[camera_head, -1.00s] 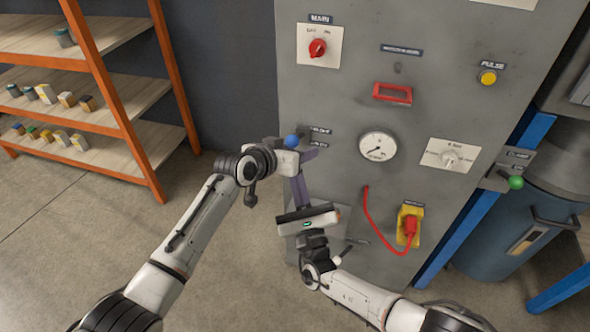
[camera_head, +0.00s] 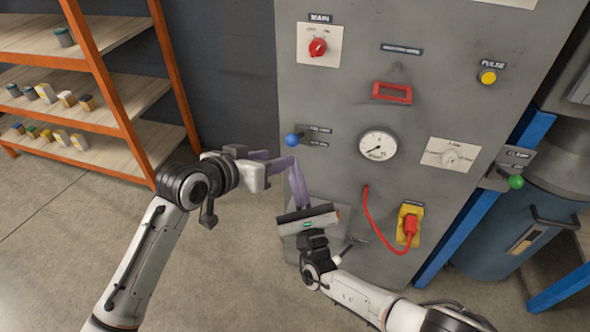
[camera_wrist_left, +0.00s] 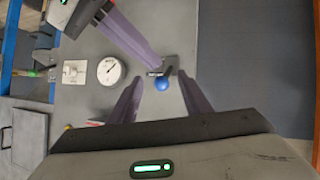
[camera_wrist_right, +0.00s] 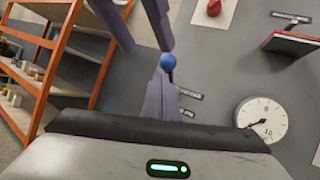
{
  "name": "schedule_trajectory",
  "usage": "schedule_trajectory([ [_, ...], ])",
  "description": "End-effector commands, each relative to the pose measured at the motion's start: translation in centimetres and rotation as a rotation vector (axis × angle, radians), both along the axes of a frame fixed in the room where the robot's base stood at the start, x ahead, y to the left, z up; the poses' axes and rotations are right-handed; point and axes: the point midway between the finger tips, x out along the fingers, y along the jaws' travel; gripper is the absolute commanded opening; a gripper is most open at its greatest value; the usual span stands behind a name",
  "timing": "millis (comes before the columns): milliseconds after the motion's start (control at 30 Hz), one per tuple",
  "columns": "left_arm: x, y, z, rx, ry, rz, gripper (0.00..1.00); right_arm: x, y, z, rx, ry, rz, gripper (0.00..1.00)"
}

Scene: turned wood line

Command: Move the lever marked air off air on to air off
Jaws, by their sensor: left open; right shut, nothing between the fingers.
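The lever is a blue ball knob (camera_head: 291,140) on a dark mount, left of two small dark label plates (camera_head: 319,136) on the grey cabinet. The print is too small to read surely, and I cannot tell which label the lever points to. My left gripper (camera_head: 285,166) is open, its fingertips just below the knob in the head view. In the left wrist view the knob (camera_wrist_left: 161,84) shows between the spread fingers, with nothing held. My right gripper (camera_wrist_right: 164,78) is shut and empty, pointing up at the knob (camera_wrist_right: 168,61) from below; contact cannot be told.
The cabinet also bears a red MAIN switch (camera_head: 317,47), a red handle (camera_head: 392,93), a round gauge (camera_head: 378,146), a white dial (camera_head: 450,156) and a red cable (camera_head: 377,228). A green-knobbed lever (camera_head: 515,182) is at right. Shelves (camera_head: 105,120) stand left. Both grippers' fingers are close together.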

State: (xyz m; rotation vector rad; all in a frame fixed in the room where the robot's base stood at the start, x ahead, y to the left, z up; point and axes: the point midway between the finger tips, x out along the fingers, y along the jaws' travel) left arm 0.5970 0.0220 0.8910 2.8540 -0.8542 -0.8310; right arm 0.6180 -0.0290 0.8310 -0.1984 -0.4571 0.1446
Motion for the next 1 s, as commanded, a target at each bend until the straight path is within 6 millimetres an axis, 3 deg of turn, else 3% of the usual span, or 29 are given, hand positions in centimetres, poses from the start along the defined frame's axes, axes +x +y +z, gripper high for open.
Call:
schedule_trajectory([
  [167,-2.4,1.6,-4.7,-0.001,0.037,0.047,0.44,0.0,0.0,0.0,0.000,0.000,0.000,0.00],
  [267,-5.0,3.3,-8.6,0.004,0.062,0.092,0.44,0.0,0.0,0.0,0.000,0.000,0.000,0.00],
  [400,-9.7,6.0,-14.1,0.029,0.097,0.157,0.44,0.0,0.0,0.0,0.000,0.000,0.000,0.00],
  [600,-17.9,9.9,-20.5,0.094,0.151,0.234,0.44,0.0,0.0,0.0,0.000,0.000,0.000,0.00],
  [800,-25.5,12.9,-24.2,0.164,0.196,0.275,0.44,0.0,0.0,0.0,0.000,0.000,0.000,0.00],
  [1000,-29.5,14.4,-25.4,0.206,0.217,0.287,0.44,0.0,0.0,0.0,0.000,0.000,0.000,0.00],
])
